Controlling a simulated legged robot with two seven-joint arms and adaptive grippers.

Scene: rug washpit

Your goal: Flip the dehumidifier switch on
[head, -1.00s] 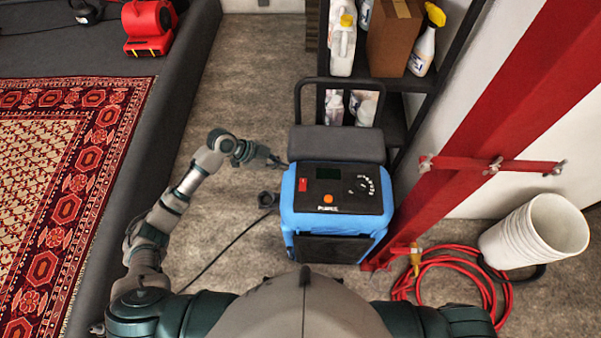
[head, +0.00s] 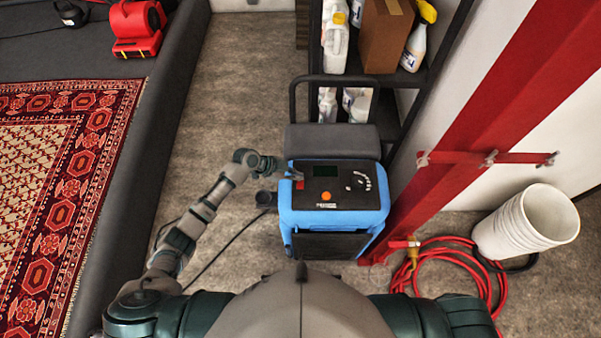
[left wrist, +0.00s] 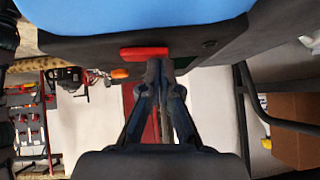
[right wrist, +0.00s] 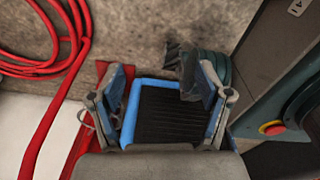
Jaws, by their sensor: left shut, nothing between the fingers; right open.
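The blue dehumidifier (head: 335,213) stands on the floor in front of the shelf, its dark top panel facing up. Its red switch (head: 299,185) is at the panel's left edge. My left gripper (head: 292,174) is shut and empty, with its fingertips right at the switch. In the left wrist view the red switch (left wrist: 144,52) lies just above and left of the closed fingertips (left wrist: 160,66); I cannot tell if they touch. My right gripper (right wrist: 160,92) is open and empty in the right wrist view, with the dehumidifier's front grille (right wrist: 165,115) showing between its fingers. It is not seen in the head view.
A black shelf (head: 425,80) with bottles and a box stands behind. A red post (head: 470,130), a coiled red hose (head: 450,262) and white buckets (head: 525,222) are at the right. A rug (head: 60,170) lies at the left. Floor left of the dehumidifier is mostly clear.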

